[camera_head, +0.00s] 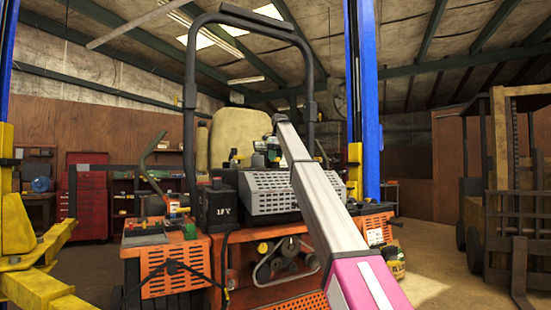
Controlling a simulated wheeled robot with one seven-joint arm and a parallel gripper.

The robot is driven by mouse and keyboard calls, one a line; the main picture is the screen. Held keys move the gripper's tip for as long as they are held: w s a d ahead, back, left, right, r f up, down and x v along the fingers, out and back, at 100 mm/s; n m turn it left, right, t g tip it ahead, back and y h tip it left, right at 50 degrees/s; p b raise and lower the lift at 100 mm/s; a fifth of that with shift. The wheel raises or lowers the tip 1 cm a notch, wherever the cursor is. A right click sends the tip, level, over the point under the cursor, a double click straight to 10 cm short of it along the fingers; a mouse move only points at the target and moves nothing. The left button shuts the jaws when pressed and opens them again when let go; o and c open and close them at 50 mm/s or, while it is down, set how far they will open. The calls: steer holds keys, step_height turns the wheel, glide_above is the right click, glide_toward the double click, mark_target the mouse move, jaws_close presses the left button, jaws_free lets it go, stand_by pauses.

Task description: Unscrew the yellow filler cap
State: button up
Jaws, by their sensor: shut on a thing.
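My arm reaches from the lower right up over the orange mower (205,250), and its far end drops behind the grey slotted cover. My gripper (258,160) is small there, beside the seat's base, and appears shut on the yellow filler cap, which is mostly hidden by the fingers and wrist. I cannot tell how far the cap is turned or whether it sits on its neck.
A black roll bar (190,100) arches over the tan seat (222,135). A black battery box (217,207) stands left of the grey slotted cover (265,192). Blue lift posts (366,100) flank the mower. A red tool chest (88,195) and a forklift (505,190) stand farther out.

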steer(key=n, duration=0.2)
steer(key=shift+n, duration=0.4)
steer(key=o, duration=1)
steer(key=m, duration=0.4)
steer(key=shift+m, duration=0.3)
steer(key=m, duration=0.3)
steer(key=shift+m+t+h, duration=0.3)
